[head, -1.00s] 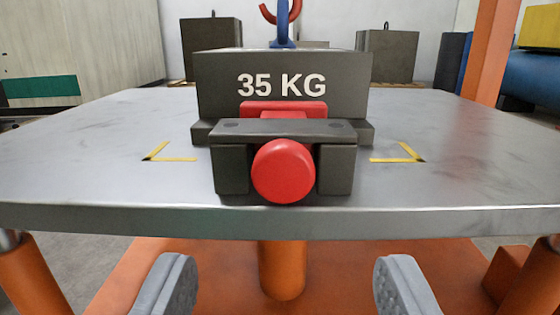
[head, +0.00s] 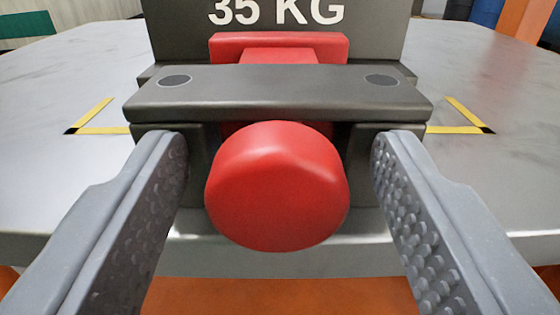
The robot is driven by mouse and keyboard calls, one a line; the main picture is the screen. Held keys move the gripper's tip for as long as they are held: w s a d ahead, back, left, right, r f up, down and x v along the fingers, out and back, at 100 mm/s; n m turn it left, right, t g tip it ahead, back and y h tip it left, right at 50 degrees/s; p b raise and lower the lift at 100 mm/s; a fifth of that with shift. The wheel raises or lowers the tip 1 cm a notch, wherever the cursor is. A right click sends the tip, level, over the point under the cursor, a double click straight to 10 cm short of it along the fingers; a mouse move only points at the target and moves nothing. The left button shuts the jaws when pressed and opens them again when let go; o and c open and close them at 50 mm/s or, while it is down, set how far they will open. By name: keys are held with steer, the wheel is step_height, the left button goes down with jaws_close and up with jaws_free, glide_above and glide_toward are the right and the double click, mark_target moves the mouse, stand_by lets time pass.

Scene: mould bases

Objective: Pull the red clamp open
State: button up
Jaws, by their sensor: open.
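The red clamp (head: 277,187) shows its round red knob facing me at the middle of the view. Its red plate (head: 225,42) lies against the front of the dark 35 KG block (head: 375,25). A dark bracket (head: 278,92) bridges over the clamp between the knob and the plate. My gripper (head: 278,165) is open, with one grey padded finger on the left of the knob and the other on the right. There is a visible gap between each finger and the knob. The fingertips overlap the bracket's side posts in the picture; I cannot tell whether they touch.
The grey metal table (head: 60,165) carries the block and bracket. Yellow corner marks (head: 97,118) lie on it to both sides. The tabletop left and right of the bracket is clear. An orange frame shows below the table's front edge.

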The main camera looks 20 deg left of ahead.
steer(key=shift+r, duration=0.1)
jaws_close()
steer(key=p+v, duration=0.3)
steer(key=shift+d, duration=0.2)
steer(key=shift+s, duration=0.2)
jaws_free()
